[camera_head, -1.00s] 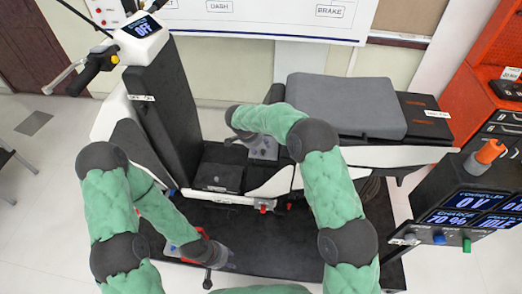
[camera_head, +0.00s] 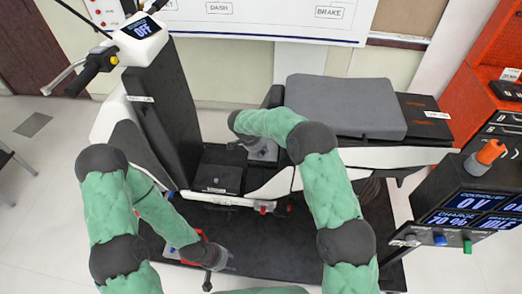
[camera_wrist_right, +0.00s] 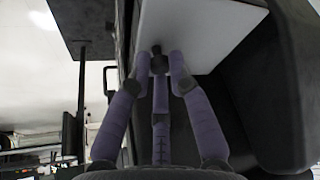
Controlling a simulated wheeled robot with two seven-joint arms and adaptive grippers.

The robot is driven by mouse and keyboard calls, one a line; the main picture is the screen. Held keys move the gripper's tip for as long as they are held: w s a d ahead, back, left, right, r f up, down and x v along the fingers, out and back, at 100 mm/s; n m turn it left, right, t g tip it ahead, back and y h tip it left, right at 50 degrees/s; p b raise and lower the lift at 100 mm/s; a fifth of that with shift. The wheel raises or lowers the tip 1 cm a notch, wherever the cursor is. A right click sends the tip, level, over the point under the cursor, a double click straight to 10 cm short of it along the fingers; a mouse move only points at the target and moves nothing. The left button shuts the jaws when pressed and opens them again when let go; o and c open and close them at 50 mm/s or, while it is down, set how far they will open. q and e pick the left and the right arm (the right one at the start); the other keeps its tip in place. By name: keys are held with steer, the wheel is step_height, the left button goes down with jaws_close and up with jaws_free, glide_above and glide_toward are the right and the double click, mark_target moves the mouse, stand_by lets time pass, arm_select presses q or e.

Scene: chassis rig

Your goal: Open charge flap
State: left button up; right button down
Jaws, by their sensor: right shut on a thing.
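In the right wrist view, a pale flat panel (camera_wrist_right: 205,30) that looks like the charge flap has a small dark knob (camera_wrist_right: 158,62) at its lower left edge. My right gripper (camera_wrist_right: 161,60) has its purple fingers shut around this knob. In the head view, my right gripper (camera_head: 262,154) is low at the front of the seat, with its fingertips and the flap mostly hidden by my arm. My left gripper (camera_head: 208,280) hangs low over the dark platform, away from the flap. Its jaws are too small to read.
The scooter's grey seat (camera_head: 345,105) is beside my right arm. The dark front column (camera_head: 160,110) stands to the left, with a black box (camera_head: 218,178) on the footboard. A charger console (camera_head: 470,200) reading 0 V and 70 % is at right. The dark platform (camera_head: 300,240) lies below.

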arm_select(q)
steer(key=shift+r, duration=0.15)
arm_select(e)
steer(key=shift+r, duration=0.1)
steer(key=shift+w+d+r+g+p, duration=0.1)
steer(key=shift+w+r+g+p, duration=0.25)
steer(key=shift+p, duration=0.3)
steer(key=shift+w+r+g+p, duration=0.1)
steer(key=shift+r+g+p, duration=0.15)
steer(key=shift+r+p, duration=0.25)
steer(key=shift+w+r+g+p, duration=0.45)
steer(key=shift+r+g+p, duration=0.1)
steer(key=shift+g+p, duration=0.2)
steer(key=shift+w+d+r+p, duration=0.15)
steer(key=shift+w+r, duration=0.35)
steer(key=shift+r, duration=0.1)
steer(key=shift+w+d+r+p, duration=0.15)
steer(key=shift+w+r, duration=0.3)
steer(key=shift+r, duration=0.1)
arm_select(q)
steer(key=shift+s+r, duration=0.15)
steer(key=shift+r, duration=2.15)
arm_select(e)
steer(key=shift+w+d+r, duration=0.15)
steer(key=shift+w+r, duration=0.15)
steer(key=shift+w, duration=0.2)
arm_select(q)
steer(key=shift+c, duration=0.3)
